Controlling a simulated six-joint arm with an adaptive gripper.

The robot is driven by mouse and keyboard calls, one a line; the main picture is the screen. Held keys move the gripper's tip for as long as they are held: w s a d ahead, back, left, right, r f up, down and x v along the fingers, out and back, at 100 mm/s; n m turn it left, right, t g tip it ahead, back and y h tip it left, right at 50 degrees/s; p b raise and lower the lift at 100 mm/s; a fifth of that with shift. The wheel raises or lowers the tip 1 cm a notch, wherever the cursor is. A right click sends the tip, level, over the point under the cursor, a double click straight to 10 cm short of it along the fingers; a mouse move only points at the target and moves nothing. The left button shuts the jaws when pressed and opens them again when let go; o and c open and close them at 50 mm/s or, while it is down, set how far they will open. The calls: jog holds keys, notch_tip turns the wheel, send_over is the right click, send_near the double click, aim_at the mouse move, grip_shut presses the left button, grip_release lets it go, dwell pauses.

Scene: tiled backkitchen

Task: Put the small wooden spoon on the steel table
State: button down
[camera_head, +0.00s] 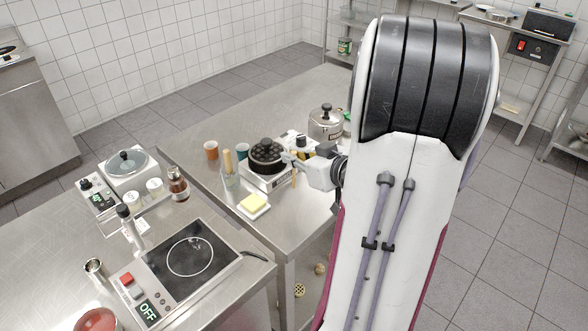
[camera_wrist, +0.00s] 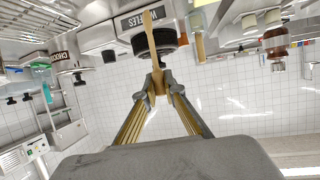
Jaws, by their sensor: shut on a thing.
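My gripper (camera_head: 286,158) is shut on the small wooden spoon, just right of the black waffle iron (camera_head: 264,155). In the wrist view the fingertips (camera_wrist: 158,88) close on the spoon (camera_wrist: 152,32), a pale thin wooden piece reaching away from them, in front of the waffle iron. In the head view only a thin sliver of wood shows below the fingers. I cannot tell whether its end touches anything. The steel table (camera_head: 225,130) lies below, with bare surface at its back.
A second steel counter at left carries a hob (camera_head: 190,257) and a brown bottle (camera_head: 178,184).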

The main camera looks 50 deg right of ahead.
aim_at(294, 179)
jog(key=shift+f, duration=2.05)
jog(key=shift+f, duration=0.15)
jog(key=c, duration=2.1)
grip_release()
jog(key=shift+c, duration=0.2)
jog(key=shift+s+r, duration=0.1)
jog(key=shift+r, duration=0.15)
jog(key=v, duration=1.1)
jog(key=shift+s, duration=0.3)
jog(key=shift+r, duration=0.15)
